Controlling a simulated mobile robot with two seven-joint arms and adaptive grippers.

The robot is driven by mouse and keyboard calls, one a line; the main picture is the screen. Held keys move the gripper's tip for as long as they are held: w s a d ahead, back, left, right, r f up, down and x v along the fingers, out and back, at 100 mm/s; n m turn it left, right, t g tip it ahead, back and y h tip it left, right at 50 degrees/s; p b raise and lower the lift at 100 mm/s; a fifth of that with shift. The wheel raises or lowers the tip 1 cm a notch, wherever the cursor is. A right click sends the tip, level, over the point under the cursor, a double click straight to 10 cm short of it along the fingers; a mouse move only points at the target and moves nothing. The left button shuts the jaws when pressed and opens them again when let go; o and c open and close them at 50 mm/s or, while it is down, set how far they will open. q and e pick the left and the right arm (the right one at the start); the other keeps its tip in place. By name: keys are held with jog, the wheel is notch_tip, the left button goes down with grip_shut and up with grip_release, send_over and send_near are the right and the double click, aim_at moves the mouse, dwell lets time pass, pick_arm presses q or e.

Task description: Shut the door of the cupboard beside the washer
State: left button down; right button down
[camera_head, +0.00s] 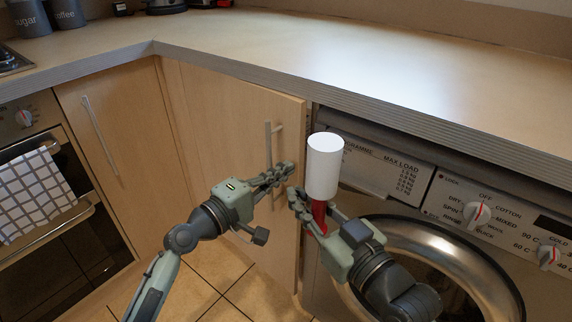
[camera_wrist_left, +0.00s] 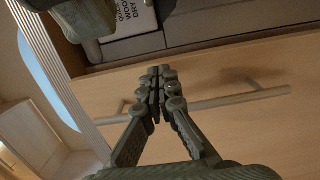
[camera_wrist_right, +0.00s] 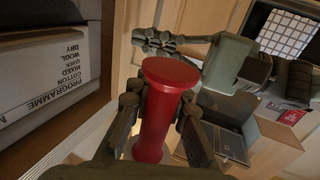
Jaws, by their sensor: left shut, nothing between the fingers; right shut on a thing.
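The wooden cupboard door (camera_head: 225,125) is left of the washer (camera_head: 470,215), under the worktop. Its right edge shows and it looks slightly ajar, but how far is hard to tell. Its upright bar handle (camera_head: 268,145) is partly behind my left gripper (camera_head: 288,171). That gripper is shut and empty, in front of the door near its right edge. In the left wrist view the handle (camera_wrist_left: 235,100) lies beside and behind the closed fingers; contact cannot be told. My right gripper (camera_head: 312,207) is shut on a red and white cylinder (camera_head: 325,165), held upright before the washer.
The worktop (camera_head: 380,60) runs above the cupboard and washer. An oven with a checked towel (camera_head: 35,190) on its rail is at the left. Another cupboard door (camera_head: 115,140) stands beside it. The washer's round porthole (camera_head: 490,270) is at lower right. Tiled floor (camera_head: 215,270) lies below.

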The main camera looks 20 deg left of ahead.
aim_at(298, 161)
pick_arm(q)
jog(key=shift+w+d, duration=0.25)
jog(key=shift+w, duration=0.3)
jog(key=shift+n+t+y, duration=0.3)
jog(key=shift+n+y, duration=0.4)
jog(key=shift+y, duration=0.2)
jog(key=p+x, duration=0.3)
jog(key=x, duration=0.1)
jog(key=shift+w+d+r+p, duration=0.2)
jog(key=shift+w+d+p, duration=0.05)
jog(key=shift+d+p, duration=0.15)
jog(key=shift+r, duration=0.15)
jog(key=shift+s+d, duration=0.1)
